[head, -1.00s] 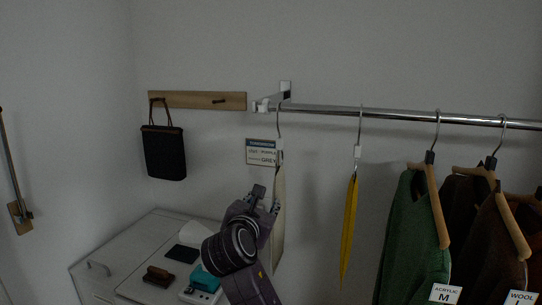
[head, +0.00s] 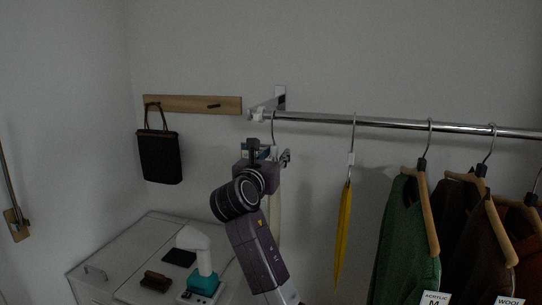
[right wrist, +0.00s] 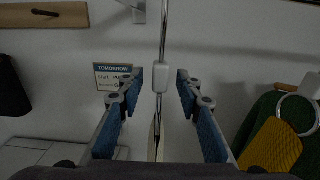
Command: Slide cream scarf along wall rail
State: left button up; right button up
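The cream scarf (head: 274,215) hangs by a hook and a white clip near the left end of the wall rail (head: 385,123); my right arm hides part of it. My right gripper (head: 267,154) is raised to the clip's height, just below the rail. In the right wrist view, the open fingers (right wrist: 160,76) stand on both sides of the white clip (right wrist: 161,78), with a gap on each side. The scarf (right wrist: 155,138) hangs edge-on below the clip between the fingers. My left gripper is not in view.
A yellow scarf (head: 343,225) hangs to the right, then a green garment (head: 400,240) and brown ones on wooden hangers. A black bag (head: 159,157) hangs from a wooden peg board (head: 192,104) at left. A white cabinet (head: 115,250) stands below with small items on top.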

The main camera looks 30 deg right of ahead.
jog(key=shift+w+d, duration=0.15)
grip_shut()
dwell(0.4)
jog(key=s+d+p, duration=0.6)
jog(key=s+d, duration=0.2)
jog(key=s, duration=0.1)
jog(key=shift+s+p, duration=0.2)
jog(key=shift+p, duration=0.2)
dwell(0.6)
dwell(0.3)
